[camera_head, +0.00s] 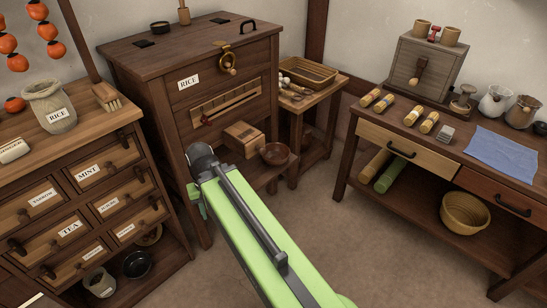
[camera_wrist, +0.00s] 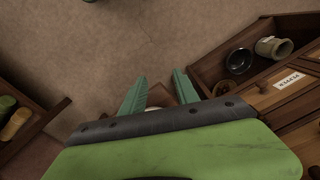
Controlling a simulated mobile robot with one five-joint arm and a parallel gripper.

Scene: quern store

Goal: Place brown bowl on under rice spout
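The brown bowl (camera_head: 275,153) sits upright on the low ledge of the rice cabinet (camera_head: 140,60), at its right end. It is just right of a small wooden box (camera_head: 243,138) that juts out below the cabinet's slotted front panel; I cannot tell whether this box is the spout. My gripper (camera_head: 197,200) is left of the bowl, in front of the cabinet, and apart from the bowl. In the wrist view my gripper (camera_wrist: 159,84) has its two teal fingers spread. A small, partly hidden brown and whitish shape shows between them; I cannot tell what it is.
A labelled drawer chest (camera_head: 100,195) stands close on the left, with a black bowl (camera_head: 137,263) on its bottom shelf. A workbench (camera_head: 440,165) stands right, with a yellowish bowl (camera_head: 465,212) on its lower shelf. A small side table (camera_head: 318,115) adjoins the cabinet. The middle floor is clear.

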